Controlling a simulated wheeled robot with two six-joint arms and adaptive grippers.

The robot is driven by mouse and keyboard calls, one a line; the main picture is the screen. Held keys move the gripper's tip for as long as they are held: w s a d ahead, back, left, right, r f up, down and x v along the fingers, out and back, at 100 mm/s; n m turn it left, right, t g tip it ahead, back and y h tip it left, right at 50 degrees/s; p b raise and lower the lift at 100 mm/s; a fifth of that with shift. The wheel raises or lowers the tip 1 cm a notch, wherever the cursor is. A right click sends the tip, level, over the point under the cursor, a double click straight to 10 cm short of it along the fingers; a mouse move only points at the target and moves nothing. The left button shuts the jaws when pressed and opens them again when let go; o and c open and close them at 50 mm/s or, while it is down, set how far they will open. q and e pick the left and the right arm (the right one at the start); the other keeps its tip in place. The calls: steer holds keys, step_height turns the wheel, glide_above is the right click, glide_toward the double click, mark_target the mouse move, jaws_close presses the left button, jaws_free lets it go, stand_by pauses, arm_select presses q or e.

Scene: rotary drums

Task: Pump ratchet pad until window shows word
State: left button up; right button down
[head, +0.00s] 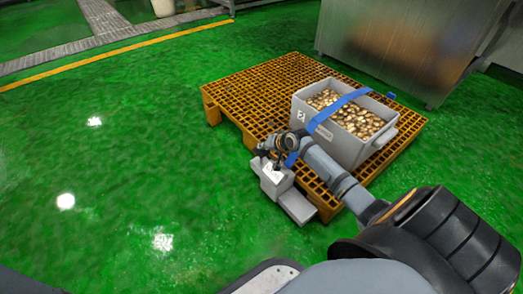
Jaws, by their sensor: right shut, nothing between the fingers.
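A small grey device (276,184) stands at the near edge of the orange pallet. Its upper block has a pale face with dark marks, too small to read. A lower, flat grey part (298,207) extends towards the lower right; it may be the pad, but I cannot tell for sure. My right gripper (277,164) is shut and empty, just above and behind the upper block, and partly hides it. I cannot tell whether it touches the device. My left gripper is not in view.
A grey crate (349,153) full of brown pieces, with a blue strap (335,106) over it, sits on the orange pallet (243,85). A metal cabinet (400,45) stands behind. The green floor to the left is clear.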

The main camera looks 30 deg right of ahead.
mark_target(263, 151)
steer(key=shift+f+b, duration=0.45)
steer(key=shift+f, duration=1.05)
stand_by(0.8)
steer(key=shift+r, duration=0.1)
steer(key=shift+r+p, duration=2)
steer(key=shift+p, duration=0.65)
steer(key=shift+r, duration=0.1)
step_height(263, 151, up, 5)
steer(key=p, duration=0.6)
